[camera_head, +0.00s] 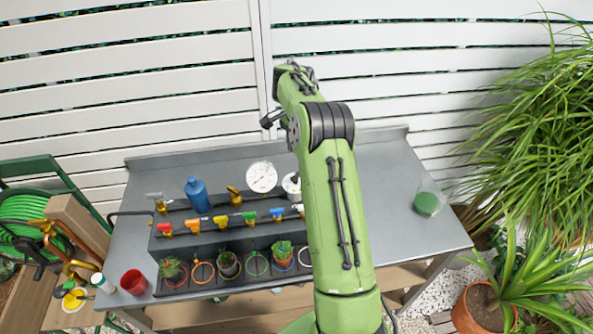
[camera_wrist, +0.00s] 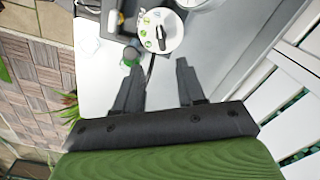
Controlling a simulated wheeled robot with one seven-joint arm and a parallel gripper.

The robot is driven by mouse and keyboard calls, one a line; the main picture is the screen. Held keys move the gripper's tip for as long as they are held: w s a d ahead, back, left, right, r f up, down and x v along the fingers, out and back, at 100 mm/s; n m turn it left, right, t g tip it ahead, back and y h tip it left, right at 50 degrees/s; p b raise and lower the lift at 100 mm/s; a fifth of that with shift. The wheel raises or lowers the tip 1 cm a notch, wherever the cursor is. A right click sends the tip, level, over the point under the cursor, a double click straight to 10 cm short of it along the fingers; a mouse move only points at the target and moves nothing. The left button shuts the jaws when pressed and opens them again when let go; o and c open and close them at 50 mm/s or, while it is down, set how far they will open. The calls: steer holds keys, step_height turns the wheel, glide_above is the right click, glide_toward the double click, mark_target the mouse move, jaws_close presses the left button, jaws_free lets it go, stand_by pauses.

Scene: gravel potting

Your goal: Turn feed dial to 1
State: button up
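The feed dial (camera_wrist: 170,19) is a white round plate with green marks and a dark pointer knob (camera_wrist: 161,32). It is at the top centre of the wrist view, and its numbers are too small to read. In the head view, a white dial (camera_head: 291,184) beside the gauge is partly hidden by my arm. My gripper (camera_wrist: 157,66) is open in the wrist view, its two dark fingers apart with nothing between them. The dial lies beyond the fingertips, with a gap between.
A white gauge (camera_head: 262,177) and a row of coloured valves, including a blue one (camera_head: 277,214), stand left of my arm. Potted plants sit in front. A blue bottle (camera_head: 196,192) stands behind. A glass with green contents (camera_head: 427,203) is at right; the bench between is clear.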

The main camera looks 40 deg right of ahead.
mark_target(297, 173)
steer(key=f, duration=1)
steer(key=shift+w, duration=0.2)
steer(key=shift+r, duration=0.1)
jaws_close()
